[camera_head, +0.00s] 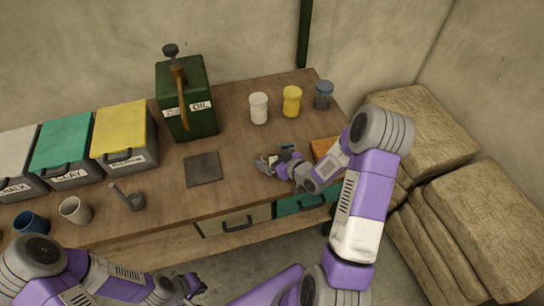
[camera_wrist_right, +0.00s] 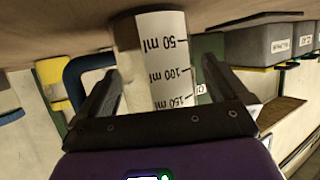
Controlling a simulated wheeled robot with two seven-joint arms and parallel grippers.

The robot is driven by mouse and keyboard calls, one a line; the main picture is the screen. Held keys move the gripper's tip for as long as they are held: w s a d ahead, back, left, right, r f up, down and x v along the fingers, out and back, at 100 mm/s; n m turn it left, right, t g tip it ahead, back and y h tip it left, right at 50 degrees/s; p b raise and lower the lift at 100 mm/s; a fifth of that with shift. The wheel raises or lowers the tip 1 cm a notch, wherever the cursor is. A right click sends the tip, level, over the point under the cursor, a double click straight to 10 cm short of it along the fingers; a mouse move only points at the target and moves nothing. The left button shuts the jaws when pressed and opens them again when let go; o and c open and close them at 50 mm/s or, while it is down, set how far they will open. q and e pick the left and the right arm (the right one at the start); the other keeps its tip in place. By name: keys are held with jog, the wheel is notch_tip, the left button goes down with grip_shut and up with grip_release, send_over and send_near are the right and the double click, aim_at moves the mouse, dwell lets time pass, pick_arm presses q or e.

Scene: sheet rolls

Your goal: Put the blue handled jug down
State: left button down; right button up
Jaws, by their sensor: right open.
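The blue handled jug (camera_wrist_right: 158,60) shows in the right wrist view as a pale measuring jug with a printed ml scale. Its blue handle (camera_wrist_right: 78,75) is on the left. My right gripper (camera_wrist_right: 160,95) has its fingers apart on either side of the jug. In the head view my right gripper (camera_head: 275,164) is low over the front right of the workbench and mostly hides the jug; a bit of blue (camera_head: 287,147) shows beside it. My left gripper (camera_head: 194,287) is off the bench's front edge, too small to tell if open.
Labelled bins (camera_head: 125,132) and cups (camera_head: 76,210) stand left. Sacks (camera_head: 425,125) lie right.

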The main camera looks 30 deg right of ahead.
jog(key=shift+r, duration=0.25)
jog(key=p+v, duration=0.2)
jog(key=v, duration=1)
jog(key=shift+f, duration=0.15)
